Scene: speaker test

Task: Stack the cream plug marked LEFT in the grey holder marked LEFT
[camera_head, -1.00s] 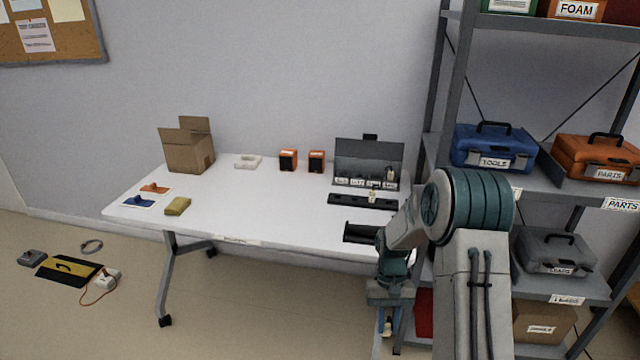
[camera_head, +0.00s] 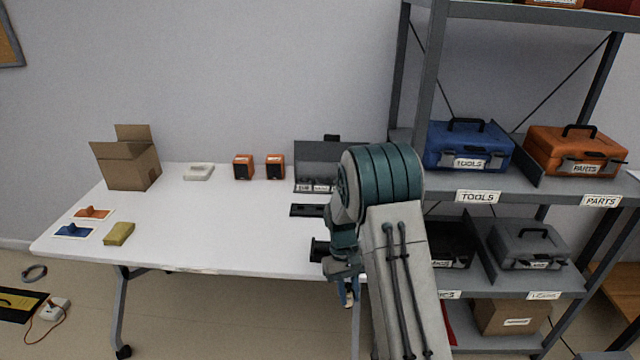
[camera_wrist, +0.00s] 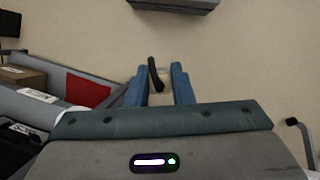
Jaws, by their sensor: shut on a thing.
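My gripper (camera_head: 347,290) is low in front of the table's right end, below the tabletop level in the head view. Its blue fingers (camera_wrist: 158,88) are closed on a small cream plug (camera_head: 349,300). In the wrist view the plug (camera_wrist: 162,84) shows only in part between the fingers, with a black piece (camera_wrist: 154,74) at it. Any marking on it cannot be read. A grey open unit (camera_head: 316,163) with a row of white labels stands at the table's back right. My arm hides its right part. Its labels are too small to read, so I cannot tell the LEFT holder.
Black strips (camera_head: 303,210) lie on the white table (camera_head: 210,225) before the grey unit. Two orange speakers (camera_head: 243,167), a cardboard box (camera_head: 128,165) and a yellow sponge (camera_head: 119,233) stand farther left. A grey shelf (camera_head: 478,178) with cases stands close on the right.

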